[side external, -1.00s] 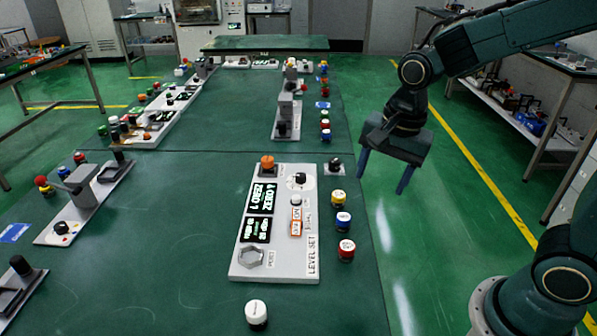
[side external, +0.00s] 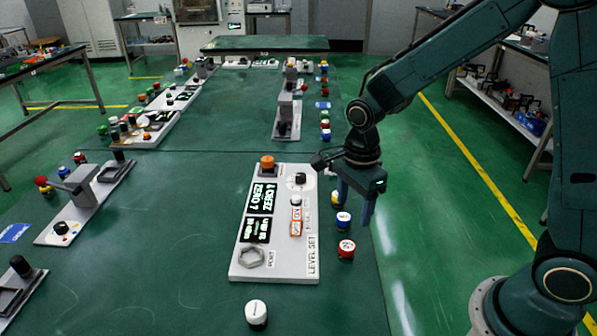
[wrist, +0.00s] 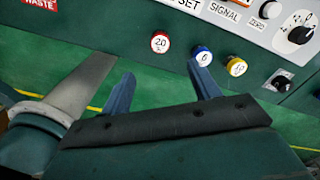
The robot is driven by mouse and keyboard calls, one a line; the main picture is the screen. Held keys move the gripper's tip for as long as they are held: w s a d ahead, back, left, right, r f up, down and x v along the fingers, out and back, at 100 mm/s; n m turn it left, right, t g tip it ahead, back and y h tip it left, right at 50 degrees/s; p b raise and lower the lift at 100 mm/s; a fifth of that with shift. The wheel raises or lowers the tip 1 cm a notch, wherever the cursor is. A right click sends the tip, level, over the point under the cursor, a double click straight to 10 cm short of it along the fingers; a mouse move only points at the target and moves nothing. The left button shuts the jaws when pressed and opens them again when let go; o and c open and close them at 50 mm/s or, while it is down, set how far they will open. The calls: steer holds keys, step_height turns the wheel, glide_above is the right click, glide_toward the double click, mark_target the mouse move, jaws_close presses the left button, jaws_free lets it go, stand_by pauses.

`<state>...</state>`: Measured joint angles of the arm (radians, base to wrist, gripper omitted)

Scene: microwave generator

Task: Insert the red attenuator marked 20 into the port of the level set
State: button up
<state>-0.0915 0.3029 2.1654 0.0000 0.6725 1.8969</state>
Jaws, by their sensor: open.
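The red attenuator (side external: 346,248) with a white cap stands on the green table right of the level set panel; in the wrist view the red attenuator (wrist: 160,42) reads 20. The level set (side external: 284,195) is a light grey panel with two dark displays, knobs and switches. Its port (side external: 251,257) is a hexagonal fitting at the near left corner, with nothing seen in it. My gripper (side external: 353,208) is open and empty above the table's right side, near the attenuators. In the wrist view my gripper (wrist: 163,88) has its two blue fingers apart, below the caps.
A blue attenuator (side external: 343,221) and a yellow one (wrist: 236,67) stand in a row beside the red one. A white-capped piece (side external: 256,313) stands in front of the panel. An orange knob (side external: 267,162) is at the panel's far edge.

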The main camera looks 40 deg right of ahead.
glide_above(347, 246)
steer(key=shift+d+f, duration=0.15)
steer(key=shift+f, duration=3.6)
steer(key=shift+f, duration=2.6)
steer(key=shift+c, duration=0.3)
steer(key=c, duration=1.1)
